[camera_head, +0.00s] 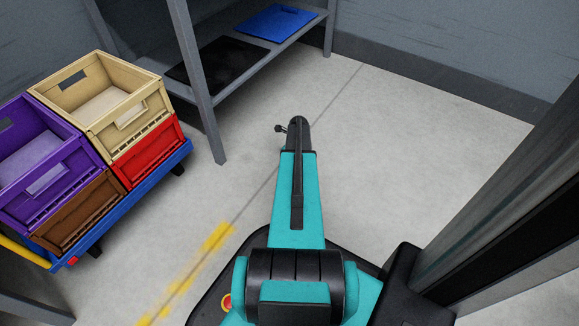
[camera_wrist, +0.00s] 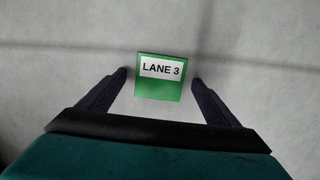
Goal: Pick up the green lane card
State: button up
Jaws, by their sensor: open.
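The green lane card (camera_wrist: 160,88) shows in the wrist view, with a white label reading "LANE 3". It appears upright in the picture against a plain grey surface. My gripper (camera_wrist: 160,76) is open, with one dark finger on each side of the card in the picture. Gaps show between the card and both fingertips, and nothing is held. I cannot tell how far the card is from the fingers in depth. In the head view the card does not show, and my arm hides the gripper's fingers.
In the head view, a blue cart (camera_head: 150,182) at left carries stacked crates: purple (camera_head: 78,170), cream (camera_head: 140,118), red (camera_head: 150,155) and brown (camera_head: 82,215). A grey shelf (camera_head: 222,92) holds a black mat (camera_head: 215,62) and a blue one (camera_head: 275,22). A grey post (camera_head: 500,200) stands right. Floor ahead is clear.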

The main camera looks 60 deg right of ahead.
jog(key=shift+c, duration=0.4)
jog(key=c, duration=1.1)
jog(key=shift+r, duration=0.1)
jog(key=shift+c, duration=0.2)
jog(key=shift+r+p, duration=0.8)
jog(key=shift+r, duration=0.25)
jog(key=shift+s+a+r+p, duration=0.1)
jog(key=shift+s+r+p, duration=0.15)
jog(key=shift+r+p, duration=0.6)
jog(key=s+a+p, duration=0.1)
jog(key=s, duration=0.4)
jog(key=s+a+p, duration=0.1)
jog(key=s+p, duration=0.1)
jog(key=s, duration=0.3)
jog(key=s+a+r+p, duration=0.1)
jog(key=s, duration=0.4)
jog(key=shift+a, duration=0.3)
